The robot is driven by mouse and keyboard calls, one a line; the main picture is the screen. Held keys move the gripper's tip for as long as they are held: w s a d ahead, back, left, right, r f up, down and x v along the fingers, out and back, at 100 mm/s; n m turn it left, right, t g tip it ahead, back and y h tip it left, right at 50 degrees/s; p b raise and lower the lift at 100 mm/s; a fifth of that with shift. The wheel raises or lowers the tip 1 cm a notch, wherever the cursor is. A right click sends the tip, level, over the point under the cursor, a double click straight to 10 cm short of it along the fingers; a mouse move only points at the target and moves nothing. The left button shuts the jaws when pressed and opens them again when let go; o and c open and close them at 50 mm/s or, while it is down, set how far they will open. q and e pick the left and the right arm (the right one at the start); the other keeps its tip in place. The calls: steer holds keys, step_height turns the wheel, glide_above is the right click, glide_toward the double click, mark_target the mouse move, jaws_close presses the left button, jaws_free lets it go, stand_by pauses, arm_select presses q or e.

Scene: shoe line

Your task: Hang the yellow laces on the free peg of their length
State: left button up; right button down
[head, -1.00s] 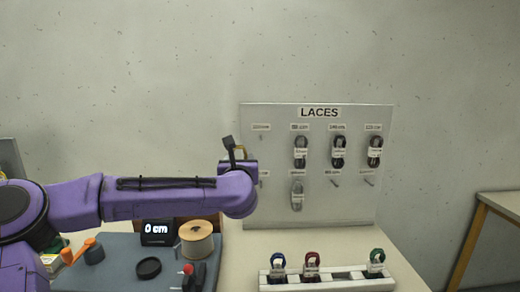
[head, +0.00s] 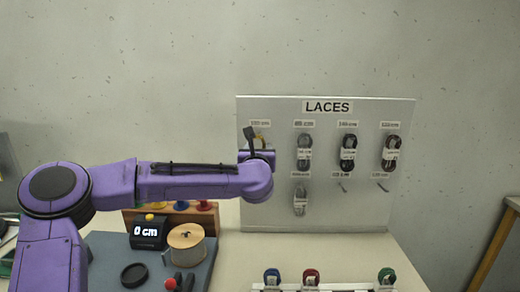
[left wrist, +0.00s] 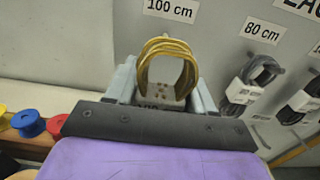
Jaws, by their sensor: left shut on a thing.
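The yellow laces (left wrist: 166,62), a coiled loop, are held upright between the fingers of my left gripper (left wrist: 160,92) in the left wrist view. In the head view my left gripper (head: 257,146) is in front of the upper left place of the LACES board (head: 320,222), just below its 100 cm label (left wrist: 171,10). Two bare pegs show in the lower row, one at the middle (head: 344,188) and one at the right (head: 383,188). My right gripper is out of view.
Dark laces (head: 304,152) hang on the other upper pegs, and grey laces (head: 300,201) hang below the 80 cm place. A rack (head: 340,287) with blue, red and green laces stands in front. A spool (head: 187,243) and display (head: 148,233) sit on a blue-grey mat.

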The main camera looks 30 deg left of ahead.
mark_target(259, 143)
arm_select(q)
steer(key=shift+p+x, duration=1.35)
steer(key=shift+x, duration=1.35)
steer(key=shift+w+f, duration=0.3)
steer(key=shift+f, duration=0.1)
steer(key=shift+a+f+b, duration=0.1)
steer(key=shift+b, duration=0.95)
